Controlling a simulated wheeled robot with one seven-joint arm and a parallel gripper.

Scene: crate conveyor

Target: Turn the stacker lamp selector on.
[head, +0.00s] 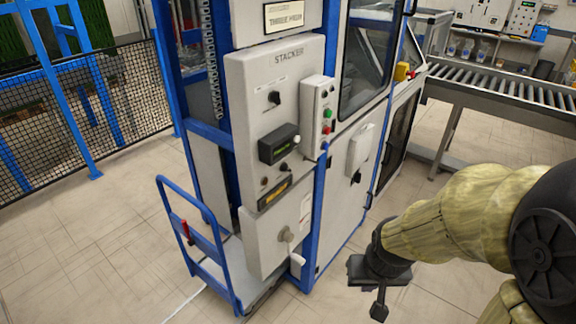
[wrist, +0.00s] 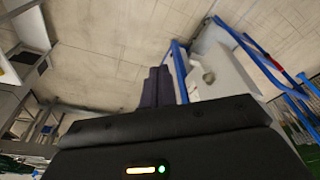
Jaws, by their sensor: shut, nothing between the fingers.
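The grey panel marked STACKER (head: 256,64) faces me near the middle of the head view. A black rotary selector (head: 274,97) sits on its upper part under a small label; I cannot read the label or tell which knob is the lamp selector. My gripper (head: 380,308) points down at the lower right in the head view, over the floor, well apart from the panel. In the wrist view its dark fingers (wrist: 155,87) are together and empty. The wrist view shows floor and part of the tilted machine, not the selector.
A side control box (head: 318,112) with green and red buttons juts from the panel's right. A display box (head: 279,144) and a lower box with a grey knob (head: 287,236) also protrude. A blue trolley (head: 205,262) stands at left. The roller conveyor (head: 500,84) is behind right.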

